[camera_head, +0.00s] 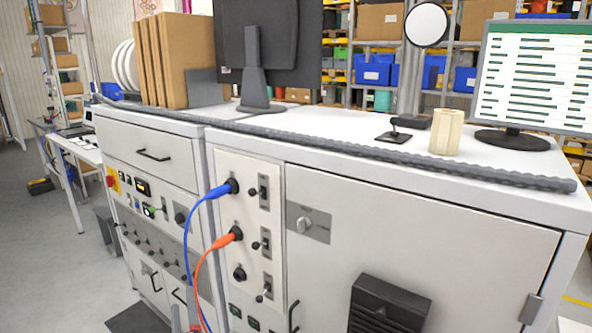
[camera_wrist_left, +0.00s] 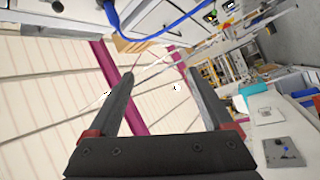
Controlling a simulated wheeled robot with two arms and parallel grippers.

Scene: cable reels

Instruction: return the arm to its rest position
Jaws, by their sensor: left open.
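My left gripper (camera_wrist_left: 160,73) is open in the left wrist view, with nothing between its fingers. In the head view only a small part of the left gripper (camera_head: 185,320) shows at the bottom edge, in front of the cabinet (camera_head: 430,210). A blue cable (camera_head: 190,222) is plugged into the upper socket of the panel, and an orange cable (camera_head: 201,268) into the socket below it. Both cables hang down toward the bottom edge; their lower ends are hidden. The blue cable also shows in the left wrist view (camera_wrist_left: 165,29), apart from the fingers. My right gripper is not in view.
A black box (camera_head: 388,305) juts from the cabinet front. Open floor (camera_head: 45,250) lies at the left.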

